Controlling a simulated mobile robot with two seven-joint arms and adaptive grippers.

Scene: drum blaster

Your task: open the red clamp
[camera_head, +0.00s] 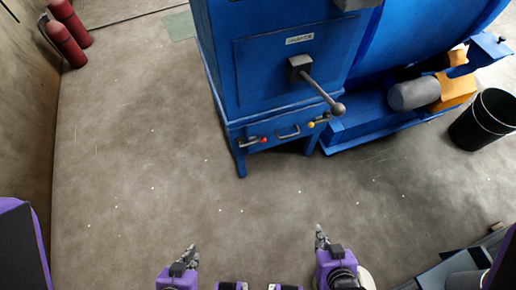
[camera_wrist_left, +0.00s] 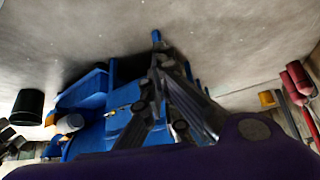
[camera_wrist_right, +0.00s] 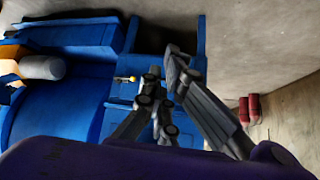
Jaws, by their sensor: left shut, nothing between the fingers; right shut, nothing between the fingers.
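The red clamp (camera_head: 262,140) is a small lever with a red tip on the left of the low front panel of the blue machine (camera_head: 285,75). I cannot make it out in either wrist view. My left gripper (camera_head: 191,250) is shut and empty, low in the head view, well short of the machine and left of the clamp. It also shows in the left wrist view (camera_wrist_left: 158,58). My right gripper (camera_head: 319,232) is shut and empty, below and right of the clamp, apart from it. It also shows in the right wrist view (camera_wrist_right: 163,62).
A yellow-tipped clamp (camera_head: 312,124) sits on the panel's right, with a handle (camera_head: 289,132) between the clamps. A long ball-ended lever (camera_head: 322,92) juts out above. A black bucket (camera_head: 484,119) stands right; red cylinders (camera_head: 68,38) stand far left. The floor (camera_head: 150,150) between is clear.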

